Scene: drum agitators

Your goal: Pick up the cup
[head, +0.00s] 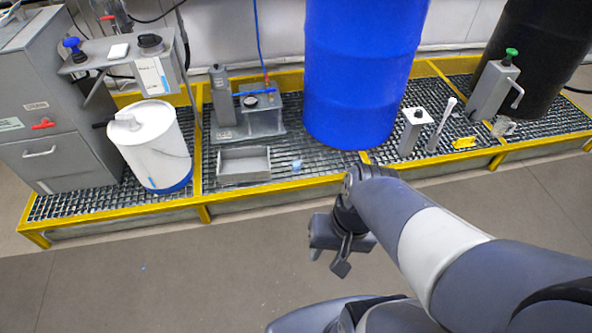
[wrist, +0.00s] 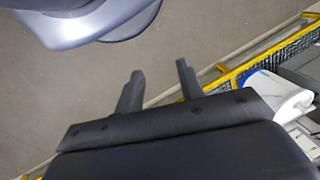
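A small clear cup (head: 503,127) stands on the grating at the right, in front of the black drum. It looks like a transparent beaker or mug, and its details are too small to tell. My gripper (head: 328,262) hangs over the floor in front of the yellow-edged platform, well to the left of the cup. In the wrist view my gripper (wrist: 160,68) shows two fingers apart with nothing between them. The cup does not show in the wrist view.
A blue drum (head: 362,75) and a black drum (head: 545,50) stand on the yellow-framed platform (head: 280,188). A green-knobbed grey device (head: 492,90), a yellow block (head: 464,142) and a grey post (head: 412,135) are near the cup. A white bucket (head: 155,150) stands left. The front floor is clear.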

